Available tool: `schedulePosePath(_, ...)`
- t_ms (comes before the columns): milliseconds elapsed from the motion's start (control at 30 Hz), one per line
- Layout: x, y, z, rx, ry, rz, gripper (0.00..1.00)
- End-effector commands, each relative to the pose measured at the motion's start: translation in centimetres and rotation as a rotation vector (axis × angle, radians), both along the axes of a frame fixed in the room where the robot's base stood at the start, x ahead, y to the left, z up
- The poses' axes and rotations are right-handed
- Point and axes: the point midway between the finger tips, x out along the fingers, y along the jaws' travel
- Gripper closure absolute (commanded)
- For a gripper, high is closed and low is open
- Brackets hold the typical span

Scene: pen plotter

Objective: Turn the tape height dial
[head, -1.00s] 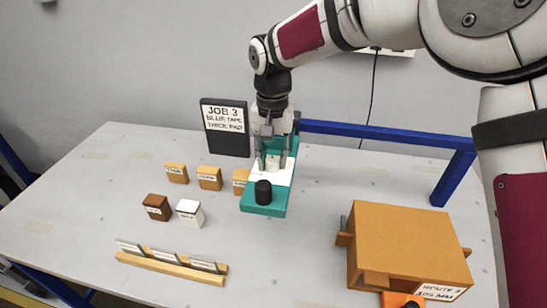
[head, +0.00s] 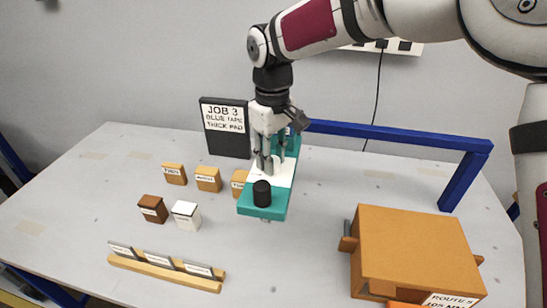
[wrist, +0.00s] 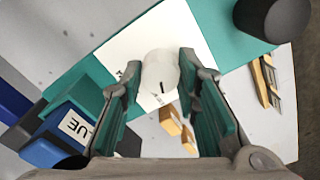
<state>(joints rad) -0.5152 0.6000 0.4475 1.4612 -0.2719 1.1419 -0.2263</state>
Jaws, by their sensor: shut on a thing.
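The tape height dial appears to be the white round knob (wrist: 161,70) with a dark pointer mark on its rim, in the wrist view. It stands on a white plate (wrist: 105,50) on the teal plotter base (head: 252,210). My gripper (head: 269,164) points down over the plate. In the wrist view my gripper (wrist: 159,72) is shut on this knob, one finger on each side. In the head view the fingers largely hide the knob. A black knob (head: 262,193) stands at the near end of the base.
A dark sign (head: 225,143) reading "JOB 3 BLUE TAPE THICK PAD" stands behind left. Small labelled blocks, including a brown one (head: 153,209) and a white one (head: 187,216), lie left. A large orange-brown box (head: 415,250) stands right. A blue block (wrist: 45,150) sits by the gripper.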

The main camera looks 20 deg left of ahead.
Motion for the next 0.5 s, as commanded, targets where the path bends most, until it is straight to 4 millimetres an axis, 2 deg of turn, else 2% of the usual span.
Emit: schedulePosePath(500, 0.0, 0.0, -0.13, 0.0, 0.001, 0.489, 0.99)
